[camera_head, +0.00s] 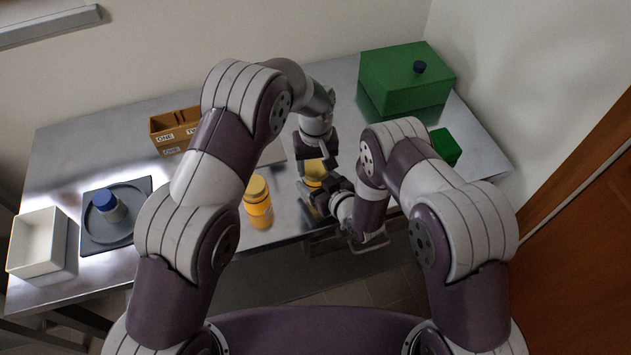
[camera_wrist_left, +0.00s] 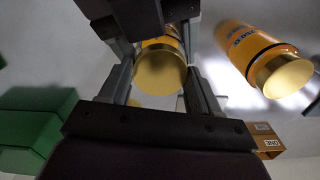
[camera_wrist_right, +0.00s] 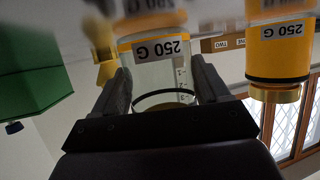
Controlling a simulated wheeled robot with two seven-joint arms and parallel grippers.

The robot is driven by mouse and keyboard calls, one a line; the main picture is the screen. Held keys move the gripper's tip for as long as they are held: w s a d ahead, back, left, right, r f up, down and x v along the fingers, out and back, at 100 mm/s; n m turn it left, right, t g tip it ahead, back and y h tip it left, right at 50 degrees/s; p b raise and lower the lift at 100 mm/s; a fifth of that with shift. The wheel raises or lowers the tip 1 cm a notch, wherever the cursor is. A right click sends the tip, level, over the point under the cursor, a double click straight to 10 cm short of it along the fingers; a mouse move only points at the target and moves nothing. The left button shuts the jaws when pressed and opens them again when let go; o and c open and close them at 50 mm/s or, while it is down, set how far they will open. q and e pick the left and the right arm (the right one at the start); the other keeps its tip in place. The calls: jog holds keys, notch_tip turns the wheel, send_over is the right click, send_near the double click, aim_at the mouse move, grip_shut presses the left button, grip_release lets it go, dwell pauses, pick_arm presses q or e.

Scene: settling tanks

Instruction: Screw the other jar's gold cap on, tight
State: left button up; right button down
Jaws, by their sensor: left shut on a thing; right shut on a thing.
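One yellow-orange jar (camera_head: 316,176) stands near the table's front edge, with my right gripper (camera_head: 326,194) shut around its body. In the right wrist view the held jar (camera_wrist_right: 165,72) shows clear walls and a 250 G label between the fingers. My left gripper (camera_head: 312,163) points down from above and is shut on the gold cap (camera_wrist_left: 160,73) at this jar's top. How far the cap is threaded cannot be told. A second yellow jar (camera_head: 258,203) stands to the left, apart from both grippers, with a gold cap (camera_wrist_left: 285,76) on top.
A brown divided bin (camera_head: 172,144) with ONE and TWO labels stands behind. At left are a dark tray (camera_head: 92,240) with a blue-topped item (camera_head: 107,203) and a white bin (camera_head: 38,248). A large green box (camera_head: 400,85) and a small green block (camera_head: 446,147) are at right.

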pick_arm(q)
jog(key=o, duration=1.2)
jog(key=shift+o, duration=0.2)
notch_tip(320, 180, up, 8)
jog(key=shift+f, duration=0.2)
pick_arm(e)
grip_release()
pick_arm(q)
jog(key=shift+f+b, duration=0.75)
jog(key=shift+f, duration=0.05)
pick_arm(e)
jog(key=v, duration=1.2)
jog(key=shift+s+d+r, duration=0.15)
jog(key=shift+s+r, duration=0.05)
jog(key=shift+s, duration=0.1)
